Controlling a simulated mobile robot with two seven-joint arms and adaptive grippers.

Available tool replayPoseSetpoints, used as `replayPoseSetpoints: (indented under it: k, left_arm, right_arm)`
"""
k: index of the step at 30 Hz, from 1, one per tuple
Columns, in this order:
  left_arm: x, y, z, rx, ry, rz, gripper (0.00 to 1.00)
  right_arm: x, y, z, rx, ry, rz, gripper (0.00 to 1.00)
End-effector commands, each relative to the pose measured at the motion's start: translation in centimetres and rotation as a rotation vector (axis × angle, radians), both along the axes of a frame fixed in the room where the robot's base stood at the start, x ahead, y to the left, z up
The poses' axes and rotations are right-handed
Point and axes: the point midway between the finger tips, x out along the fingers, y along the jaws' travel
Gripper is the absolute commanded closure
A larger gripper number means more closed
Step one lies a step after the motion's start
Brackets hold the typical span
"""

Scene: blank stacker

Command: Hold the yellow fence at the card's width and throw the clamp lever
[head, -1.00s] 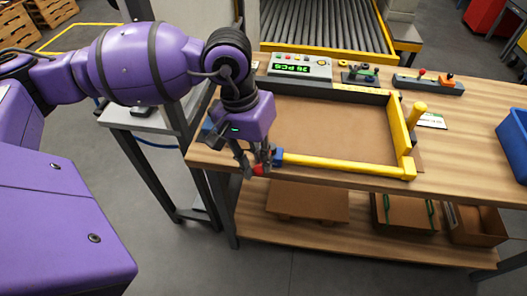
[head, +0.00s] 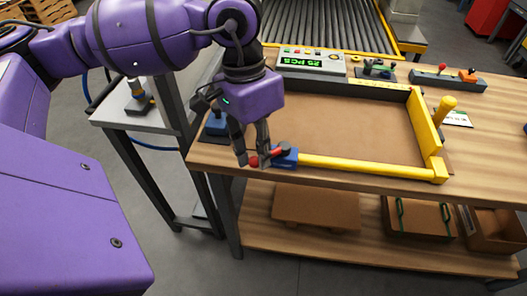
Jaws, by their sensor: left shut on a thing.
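A white card with green print (head: 457,117) lies just right of the side bar. At the fence's left end is a blue clamp block (head: 286,160) with a red lever (head: 274,153) and a dark knob. My left gripper (head: 253,161) points down just left of the block, its fingers shut on the red lever; they hide part of it. My right gripper is out of view.
A console with a green display (head: 312,61) and small switch boxes (head: 448,80) line the bench's back edge. A roller conveyor (head: 330,22) stands behind. A grey side table (head: 120,115) is at left. Brown boxes (head: 418,218) sit on the lower shelf.

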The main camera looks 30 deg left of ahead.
Motion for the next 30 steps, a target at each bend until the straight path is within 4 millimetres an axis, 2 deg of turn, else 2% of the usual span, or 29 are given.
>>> replayPoseSetpoints:
  k: [11,12,15,25,30]
  left_arm:
    - [0.0,0.1,0.1,0.002,-0.001,-0.004,1.00]
    - [0.0,0.1,0.1,0.002,-0.001,-0.003,0.80]
    - [0.0,0.1,0.1,0.001,-0.001,-0.003,0.70]
    - [0.1,0.1,0.3,0.000,-0.001,-0.002,0.70]
    - [0.3,0.5,2.3,-0.001,-0.004,-0.001,0.70]
  right_arm:
    - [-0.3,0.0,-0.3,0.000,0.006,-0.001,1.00]
    - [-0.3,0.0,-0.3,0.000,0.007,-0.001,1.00]
    - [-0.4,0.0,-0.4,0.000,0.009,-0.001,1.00]
    - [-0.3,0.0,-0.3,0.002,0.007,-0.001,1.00]
    - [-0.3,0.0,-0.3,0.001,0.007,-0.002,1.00]
